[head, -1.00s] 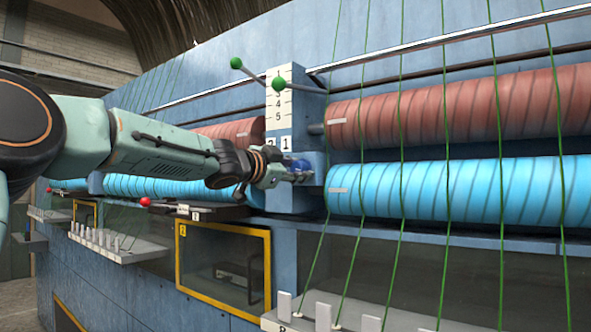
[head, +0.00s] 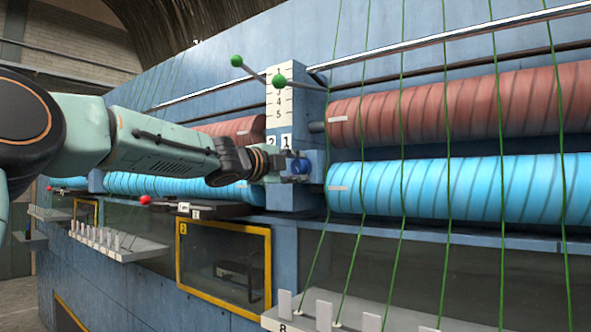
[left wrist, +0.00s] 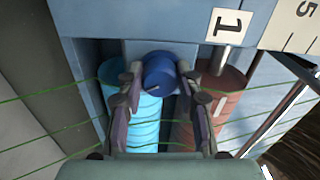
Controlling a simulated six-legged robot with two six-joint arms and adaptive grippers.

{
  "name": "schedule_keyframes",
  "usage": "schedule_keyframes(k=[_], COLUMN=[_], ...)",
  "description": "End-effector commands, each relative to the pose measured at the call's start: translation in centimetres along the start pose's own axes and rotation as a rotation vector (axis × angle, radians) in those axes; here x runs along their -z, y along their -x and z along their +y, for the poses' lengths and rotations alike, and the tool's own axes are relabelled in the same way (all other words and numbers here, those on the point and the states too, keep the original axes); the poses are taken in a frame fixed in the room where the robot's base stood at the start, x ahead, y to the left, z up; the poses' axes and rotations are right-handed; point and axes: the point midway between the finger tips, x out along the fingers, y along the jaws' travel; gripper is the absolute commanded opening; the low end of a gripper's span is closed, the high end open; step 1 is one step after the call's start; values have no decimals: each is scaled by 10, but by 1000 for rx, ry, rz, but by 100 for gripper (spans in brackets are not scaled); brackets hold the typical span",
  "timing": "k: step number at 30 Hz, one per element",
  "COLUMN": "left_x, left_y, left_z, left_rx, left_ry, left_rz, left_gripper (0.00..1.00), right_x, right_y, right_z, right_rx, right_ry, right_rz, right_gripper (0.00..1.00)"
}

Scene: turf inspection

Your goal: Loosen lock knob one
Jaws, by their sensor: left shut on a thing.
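Lock knob one is the blue round knob (head: 299,167) on the blue block beneath the number 1 plate (head: 286,141). In the left wrist view the knob (left wrist: 160,72) sits between the two fingers, with a short pale mark on its face. My left gripper (head: 290,166) reaches it from the left and is shut on it; in the left wrist view the fingertips (left wrist: 158,76) lie on either side of it. The fingers partly cover the knob in the head view. My right gripper is in neither view.
Cyan rollers (head: 440,190) and red-brown rollers (head: 460,105) lie close to the right of the knob. Green strands (head: 402,150) run down in front of them. Two green-balled levers (head: 279,82) stick out above. A pegged shelf (head: 330,318) juts out below.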

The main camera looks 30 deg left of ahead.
Motion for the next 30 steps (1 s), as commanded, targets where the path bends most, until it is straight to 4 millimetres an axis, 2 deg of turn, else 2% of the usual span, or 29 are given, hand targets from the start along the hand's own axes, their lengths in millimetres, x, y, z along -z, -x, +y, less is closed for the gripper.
schedule_keyframes(k=[18, 19, 27, 30], left_x=[2, 2, 2, 1], left_y=[-1, -1, -1, -1], left_z=[6, 7, 5, 4], left_rx=[-11, -11, -8, -7], left_ry=[-45, -45, -43, -43], left_rz=[5, 5, 4, 3], left_gripper=[4, 36, 58, 58], right_x=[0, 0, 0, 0], right_y=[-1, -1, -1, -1], right_z=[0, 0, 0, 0], right_rx=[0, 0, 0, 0], right_ry=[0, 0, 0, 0], right_rz=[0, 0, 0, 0], right_gripper=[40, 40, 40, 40])
